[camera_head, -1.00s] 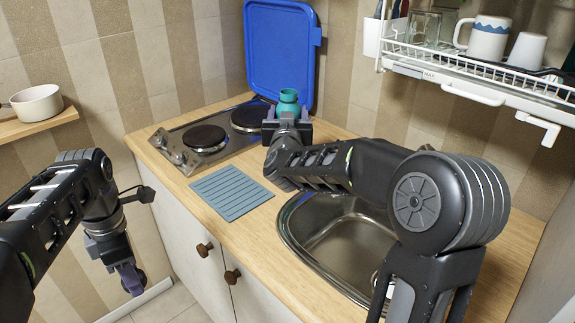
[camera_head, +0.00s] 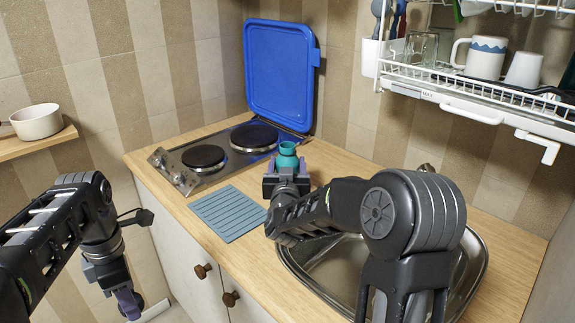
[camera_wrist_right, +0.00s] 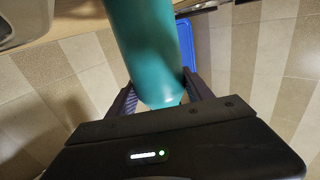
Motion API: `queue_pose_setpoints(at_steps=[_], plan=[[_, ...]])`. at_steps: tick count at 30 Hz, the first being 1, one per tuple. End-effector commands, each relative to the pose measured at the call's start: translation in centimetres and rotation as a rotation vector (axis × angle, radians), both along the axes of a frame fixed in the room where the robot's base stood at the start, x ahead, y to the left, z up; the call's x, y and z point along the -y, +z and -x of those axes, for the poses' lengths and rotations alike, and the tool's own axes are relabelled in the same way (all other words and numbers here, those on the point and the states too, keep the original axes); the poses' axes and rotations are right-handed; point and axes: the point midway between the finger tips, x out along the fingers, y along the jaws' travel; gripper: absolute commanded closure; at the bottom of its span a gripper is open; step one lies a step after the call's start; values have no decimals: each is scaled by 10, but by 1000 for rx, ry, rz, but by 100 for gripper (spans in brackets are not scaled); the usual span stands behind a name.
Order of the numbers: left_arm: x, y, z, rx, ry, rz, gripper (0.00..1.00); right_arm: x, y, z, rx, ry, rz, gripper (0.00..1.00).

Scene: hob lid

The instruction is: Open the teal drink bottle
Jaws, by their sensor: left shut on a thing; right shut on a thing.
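The teal drink bottle (camera_head: 287,160) is held upright or nearly so by my right gripper (camera_head: 285,180), over the wooden counter to the right of the hob. Its teal top shows above the fingers; the gripper hides its lower part in the head view. In the right wrist view the bottle's smooth teal side (camera_wrist_right: 155,50) lies between the two fingers. I cannot tell whether its base touches the counter.
The hob (camera_head: 205,160) with its raised blue lid (camera_head: 280,72) stands behind the bottle. A grey-blue ribbed mat (camera_head: 228,213) lies on the counter. The sink (camera_head: 470,265) is partly hidden by my right arm. A dish rack (camera_head: 455,80) with mugs hangs at upper right.

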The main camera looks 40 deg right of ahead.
Motion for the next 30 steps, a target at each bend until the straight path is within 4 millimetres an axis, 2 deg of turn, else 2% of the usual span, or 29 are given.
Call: queue_pose_setpoints(at_steps=[10,11,18,30], plan=[[0,-4,0,0,0,0,100,0,-3,0,2,0,1,100],[0,-3,0,0,0,0,100,0,-2,0,1,0,1,39],[0,-2,0,0,0,0,100,0,-2,0,1,0,1,19],[0,0,0,0,0,0,100,-1,1,2,1,0,0,19]])
